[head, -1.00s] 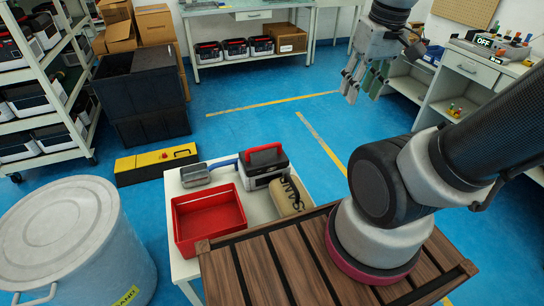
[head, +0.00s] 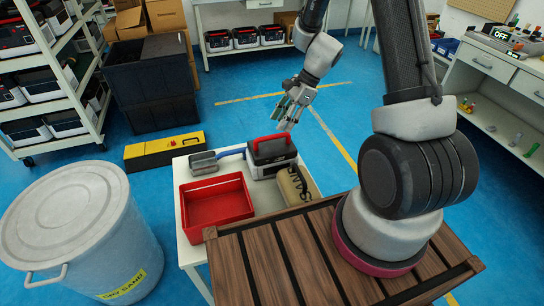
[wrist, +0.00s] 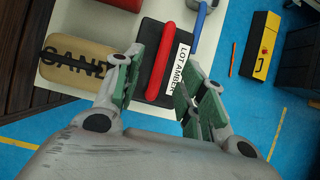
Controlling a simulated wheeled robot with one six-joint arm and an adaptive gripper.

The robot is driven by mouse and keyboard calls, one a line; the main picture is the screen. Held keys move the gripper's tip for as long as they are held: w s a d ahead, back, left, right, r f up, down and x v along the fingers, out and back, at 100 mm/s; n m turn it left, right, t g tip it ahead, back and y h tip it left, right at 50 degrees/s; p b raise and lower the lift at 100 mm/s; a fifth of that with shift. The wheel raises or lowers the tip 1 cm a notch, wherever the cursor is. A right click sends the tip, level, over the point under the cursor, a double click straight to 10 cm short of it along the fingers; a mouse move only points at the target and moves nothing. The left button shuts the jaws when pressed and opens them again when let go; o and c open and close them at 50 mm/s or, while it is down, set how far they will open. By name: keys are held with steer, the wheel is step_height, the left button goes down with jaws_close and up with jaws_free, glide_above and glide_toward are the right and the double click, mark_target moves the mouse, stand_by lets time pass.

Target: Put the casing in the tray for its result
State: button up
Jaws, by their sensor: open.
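The casing (head: 270,157), black and white with a red handle, stands on the small white table (head: 186,242). In the wrist view the casing (wrist: 177,32) shows its red handle and a white label reading "LOT AMBER". A red tray (head: 214,203) stands open and empty to the casing's left front on the same table. My gripper (head: 285,125) is open and empty above the casing, near its back right. In the wrist view my gripper's (wrist: 155,82) green-padded fingers are spread over the casing, apart from the handle as far as I can tell.
A sandbag (head: 296,187) lies right of the casing, and a grey metal box (head: 203,163) behind the tray. A large lidded bin (head: 75,235) stands left. A yellow case (head: 165,150) lies on the floor. A device (head: 503,41) reading "OFF" is at right.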

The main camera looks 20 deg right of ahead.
mark_target(272, 136)
steer(key=x, duration=0.7)
steer(key=shift+w+f, duration=0.2)
steer(key=shift+f, duration=0.2)
jaws_close()
